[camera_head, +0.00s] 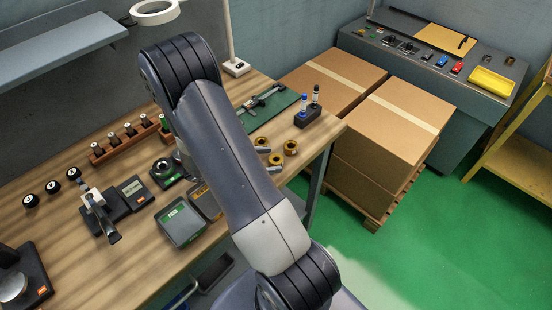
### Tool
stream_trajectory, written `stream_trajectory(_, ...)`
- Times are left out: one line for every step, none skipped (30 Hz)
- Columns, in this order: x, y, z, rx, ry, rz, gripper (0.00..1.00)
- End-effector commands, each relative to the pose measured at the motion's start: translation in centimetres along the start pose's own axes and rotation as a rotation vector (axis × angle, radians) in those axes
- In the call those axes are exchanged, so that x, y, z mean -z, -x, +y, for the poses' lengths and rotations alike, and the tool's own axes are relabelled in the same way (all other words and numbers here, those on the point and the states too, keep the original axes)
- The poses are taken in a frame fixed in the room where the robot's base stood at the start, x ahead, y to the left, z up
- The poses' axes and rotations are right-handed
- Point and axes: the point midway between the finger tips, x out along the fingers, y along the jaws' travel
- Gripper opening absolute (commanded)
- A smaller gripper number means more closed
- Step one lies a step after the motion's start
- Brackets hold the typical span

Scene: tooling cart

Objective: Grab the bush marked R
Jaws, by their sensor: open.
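Three small brass-coloured rings, which look like bushes, lie close together on the wooden bench just right of my arm: a left one (263,150), a front one (276,160) and a right one (291,148). Small pale pieces lie beside them. Any letters are too small to read, so I cannot tell which is marked R. My arm crosses the middle of the view, rising from the lower right and bending over the bench. My gripper is hidden behind the arm.
A black holder with markers (307,117) and a green mat with a caliper (266,105) stand behind the rings. A wooden rack (125,140), gauges and a green-grey box (181,223) are left of my arm. Cardboard boxes (395,120) stand beyond the bench's right edge.

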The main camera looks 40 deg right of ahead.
Motion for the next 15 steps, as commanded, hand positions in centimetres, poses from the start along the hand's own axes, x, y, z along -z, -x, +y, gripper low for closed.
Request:
stream_trajectory(-0.16,-0.63,-0.05,0.003,0.001,-0.001,0.62)
stream_trajectory(-0.12,-0.92,-0.05,0.003,0.000,0.000,0.62)
stream_trajectory(-0.08,-1.22,-0.04,0.001,0.000,0.001,0.62)
stream_trajectory(-0.05,-1.36,-0.03,0.000,0.000,0.001,0.62)
stream_trajectory(-0.02,-1.44,-0.02,0.000,0.000,0.001,0.62)
stream_trajectory(0.00,-1.50,-0.01,-0.001,0.000,0.001,0.62)
stream_trajectory(0.02,-1.51,0.00,-0.001,0.000,0.001,0.62)
stream_trajectory(0.03,-1.50,0.00,-0.001,-0.001,0.001,0.62)
stream_trajectory(0.03,-1.49,0.01,-0.002,-0.001,0.001,0.62)
stream_trajectory(0.04,-1.48,0.01,-0.002,-0.001,0.001,0.62)
stream_trajectory(0.03,-1.48,0.01,-0.002,-0.001,0.001,0.62)
stream_trajectory(0.03,-1.48,0.01,-0.002,-0.001,0.001,0.60)
stream_trajectory(0.03,-1.47,0.02,-0.002,-0.001,0.001,0.57)
stream_trajectory(0.03,-1.47,0.02,-0.002,-0.001,0.001,0.55)
stream_trajectory(0.03,-1.46,0.02,-0.002,-0.001,0.001,0.52)
